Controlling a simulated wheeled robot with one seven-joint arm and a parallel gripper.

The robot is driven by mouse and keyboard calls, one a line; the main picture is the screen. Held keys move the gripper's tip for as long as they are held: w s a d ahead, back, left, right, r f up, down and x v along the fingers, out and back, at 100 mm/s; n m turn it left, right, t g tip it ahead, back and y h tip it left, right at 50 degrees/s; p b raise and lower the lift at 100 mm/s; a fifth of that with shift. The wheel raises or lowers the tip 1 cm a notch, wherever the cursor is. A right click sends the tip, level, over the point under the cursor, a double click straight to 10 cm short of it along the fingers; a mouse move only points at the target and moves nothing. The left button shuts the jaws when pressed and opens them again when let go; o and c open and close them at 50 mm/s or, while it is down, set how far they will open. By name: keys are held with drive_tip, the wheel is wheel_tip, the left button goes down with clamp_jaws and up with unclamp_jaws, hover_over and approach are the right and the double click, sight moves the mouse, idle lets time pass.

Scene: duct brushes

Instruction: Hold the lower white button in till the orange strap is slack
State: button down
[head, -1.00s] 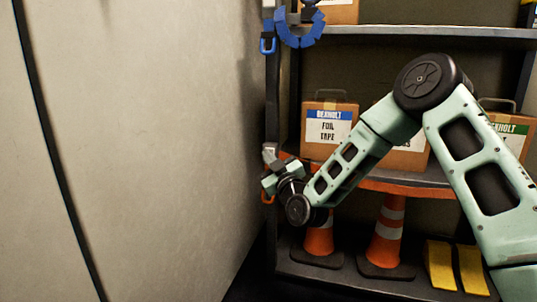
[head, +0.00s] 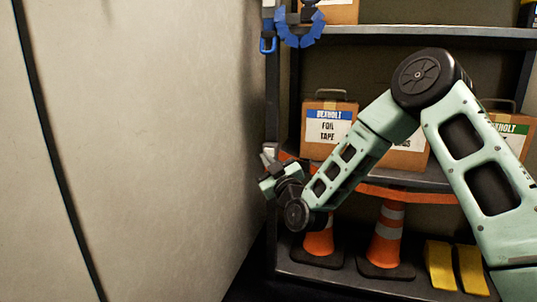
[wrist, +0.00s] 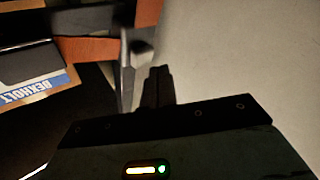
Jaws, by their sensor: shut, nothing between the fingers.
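The orange strap (head: 405,193) runs across the front of the middle shelf. Its left end goes behind my gripper, toward a grey metal fitting (head: 268,151) on the shelf's left post. I cannot tell from the picture how tight the strap is. The strap also shows as a wide orange band in the wrist view (wrist: 85,50). My gripper (head: 265,169) is shut and empty, close to the fitting. In the wrist view its dark fingertips (wrist: 159,73) are together, beside the grey fitting (wrist: 131,65). I cannot make out the lower white button; whether the fingers touch it is unclear.
A pale wall (head: 150,150) stands close on the left. Orange cones (head: 388,240) and yellow blocks (head: 440,265) are on the bottom shelf. A blue strap (head: 300,38) hangs above.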

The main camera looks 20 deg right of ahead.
drive_tip(key=s+a, duration=0.1)
drive_tip(key=s, duration=0.1)
drive_tip(key=s+a, duration=0.2)
idle(0.5)
idle(0.3)
